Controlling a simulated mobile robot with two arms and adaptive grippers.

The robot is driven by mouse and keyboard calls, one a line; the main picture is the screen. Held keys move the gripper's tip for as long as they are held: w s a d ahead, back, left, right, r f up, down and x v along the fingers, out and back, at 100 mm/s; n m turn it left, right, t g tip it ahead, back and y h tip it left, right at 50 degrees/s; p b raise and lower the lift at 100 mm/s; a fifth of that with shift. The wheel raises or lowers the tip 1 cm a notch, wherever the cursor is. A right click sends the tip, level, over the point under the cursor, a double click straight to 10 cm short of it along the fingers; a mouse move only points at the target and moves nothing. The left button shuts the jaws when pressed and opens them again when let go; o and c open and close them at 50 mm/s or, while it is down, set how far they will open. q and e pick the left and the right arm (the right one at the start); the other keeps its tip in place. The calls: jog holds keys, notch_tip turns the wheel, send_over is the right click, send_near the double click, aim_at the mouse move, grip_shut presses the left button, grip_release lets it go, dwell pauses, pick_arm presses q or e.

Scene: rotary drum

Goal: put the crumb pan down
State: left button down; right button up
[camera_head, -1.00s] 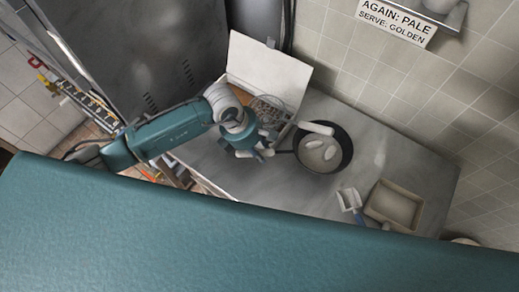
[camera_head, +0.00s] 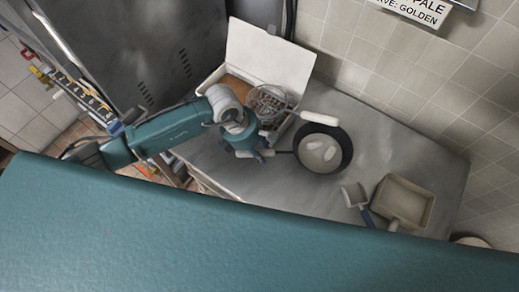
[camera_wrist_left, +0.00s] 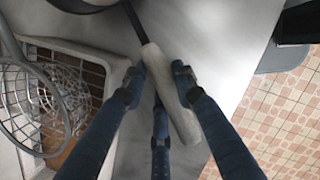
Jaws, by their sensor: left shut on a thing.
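The crumb pan looks like a round black pan (camera_head: 345,152) with pale pieces in it, over the grey counter right of the white box. I cannot tell whether its base touches the counter. A thin dark rod runs from it to my left gripper (camera_head: 262,155). In the left wrist view, my left gripper (camera_wrist_left: 160,85) is shut on the pan's pale handle (camera_wrist_left: 160,72), and the dark rod runs up from that handle. Only a bit of the pan's rim shows at that view's top edge. My right gripper is not in view.
A white box (camera_head: 272,50) with a raised lid stands behind the gripper, with a round wire basket (camera_head: 268,100) at it. Bare counter (camera_head: 385,135) lies right of the pan, before the tiled wall.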

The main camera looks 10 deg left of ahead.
pick_arm(q)
jog(key=shift+d+f+b, duration=0.1)
jog(key=shift+b, duration=0.2)
dwell(0.5)
jog(key=c, duration=1.3)
grip_release()
jog(key=shift+f, duration=0.1)
jog(key=v, duration=1.2)
jog(key=shift+s, duration=0.1)
